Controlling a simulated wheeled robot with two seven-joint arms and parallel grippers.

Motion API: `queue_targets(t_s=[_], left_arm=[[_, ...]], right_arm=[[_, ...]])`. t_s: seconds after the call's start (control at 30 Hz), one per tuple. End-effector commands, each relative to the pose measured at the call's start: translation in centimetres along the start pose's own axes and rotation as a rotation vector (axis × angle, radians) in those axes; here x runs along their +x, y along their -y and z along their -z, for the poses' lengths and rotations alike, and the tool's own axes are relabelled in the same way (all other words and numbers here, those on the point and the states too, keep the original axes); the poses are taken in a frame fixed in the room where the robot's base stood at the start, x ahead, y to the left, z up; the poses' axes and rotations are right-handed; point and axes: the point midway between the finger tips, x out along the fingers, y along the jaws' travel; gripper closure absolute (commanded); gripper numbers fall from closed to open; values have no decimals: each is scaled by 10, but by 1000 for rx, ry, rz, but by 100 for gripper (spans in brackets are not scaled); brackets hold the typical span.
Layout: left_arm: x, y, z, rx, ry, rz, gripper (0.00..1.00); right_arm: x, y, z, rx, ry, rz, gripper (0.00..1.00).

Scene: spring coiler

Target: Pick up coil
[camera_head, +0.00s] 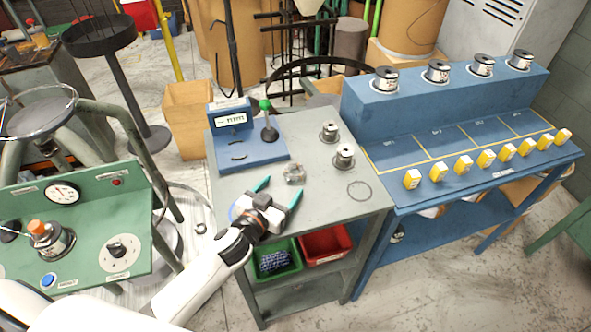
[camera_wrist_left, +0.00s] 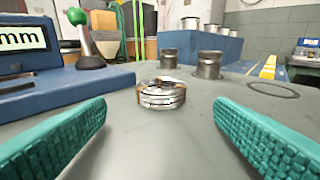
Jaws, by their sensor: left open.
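A small coil (camera_head: 294,174) of silvery wire with brownish bands lies on the grey bench top (camera_head: 320,190). My left gripper (camera_head: 279,190) is open and empty, low over the bench on the near side of the coil. Its fingertips point toward the coil and do not touch it. In the left wrist view the open fingers (camera_wrist_left: 165,120) show at both sides. My right gripper is not in view.
A blue gauge with a green-knobbed lever (camera_head: 268,130) stands left of the coil. Two metal spools (camera_head: 344,156) and a thin ring (camera_head: 360,190) lie to the right. A blue table (camera_head: 480,165) with yellow tags adjoins. Green (camera_head: 290,268) and red bins (camera_head: 327,245) sit below.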

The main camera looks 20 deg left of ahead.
Motion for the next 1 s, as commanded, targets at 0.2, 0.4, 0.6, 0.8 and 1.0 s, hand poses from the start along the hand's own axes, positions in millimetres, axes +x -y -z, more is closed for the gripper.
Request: queue_targets(t_s=[0.2, 0.4, 0.6, 0.8, 1.0], left_arm=[[25, 1, -10, 2, 1, 0, 23], [50, 1, -8, 1, -1, 0, 23], [53, 2, -8, 1, -1, 1, 23], [53, 1, -8, 1, -1, 1, 43], [53, 1, -8, 1, -1, 1, 75]], right_arm=[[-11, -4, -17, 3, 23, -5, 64], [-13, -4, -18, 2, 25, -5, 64], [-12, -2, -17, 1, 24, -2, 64], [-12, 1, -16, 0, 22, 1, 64], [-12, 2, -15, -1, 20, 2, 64]])
